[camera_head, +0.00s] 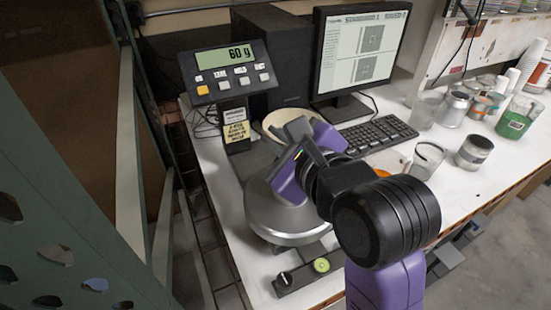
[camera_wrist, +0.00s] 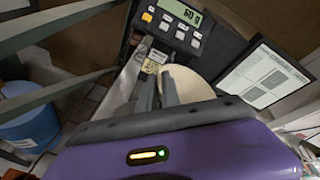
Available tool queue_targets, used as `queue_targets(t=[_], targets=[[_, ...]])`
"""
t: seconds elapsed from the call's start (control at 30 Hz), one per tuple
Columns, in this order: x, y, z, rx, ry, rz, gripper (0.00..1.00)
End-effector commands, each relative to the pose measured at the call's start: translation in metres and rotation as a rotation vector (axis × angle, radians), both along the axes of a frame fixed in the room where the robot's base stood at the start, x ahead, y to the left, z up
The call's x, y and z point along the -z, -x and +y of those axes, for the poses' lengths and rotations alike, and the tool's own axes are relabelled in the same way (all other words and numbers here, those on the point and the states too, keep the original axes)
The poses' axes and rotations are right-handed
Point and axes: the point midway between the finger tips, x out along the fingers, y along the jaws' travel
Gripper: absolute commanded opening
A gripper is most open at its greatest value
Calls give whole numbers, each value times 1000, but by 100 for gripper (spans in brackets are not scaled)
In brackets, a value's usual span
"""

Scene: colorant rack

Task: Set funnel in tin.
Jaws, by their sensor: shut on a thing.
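A cream funnel (camera_head: 277,124) shows in the head view as a wide pale rim behind my gripper, above the far part of the scale. My gripper (camera_head: 300,130) is shut on the funnel's rim. In the wrist view, the pale funnel (camera_wrist: 192,86) lies at the fingertips of my gripper (camera_wrist: 160,86). The funnel's lower part is hidden. I cannot make out a tin under it, as my gripper and wrist cover that area. The round metal scale (camera_head: 285,222) stands below my gripper.
The scale's display (camera_head: 225,68) reads 60 g. A monitor (camera_head: 360,55) and keyboard (camera_head: 378,135) stand behind. Glass cups and metal cans, one can (camera_head: 474,152) nearest, crowd the right of the white bench. A glass cup (camera_head: 427,160) stands right of my wrist.

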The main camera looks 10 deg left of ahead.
Motion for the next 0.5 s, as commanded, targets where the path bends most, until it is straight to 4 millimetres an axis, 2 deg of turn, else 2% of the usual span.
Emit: queue_targets(t=[0.4, 0.5], targets=[[46, 0, 0, 1, 1, 2, 0], [52, 0, 0, 1, 0, 1, 0]])
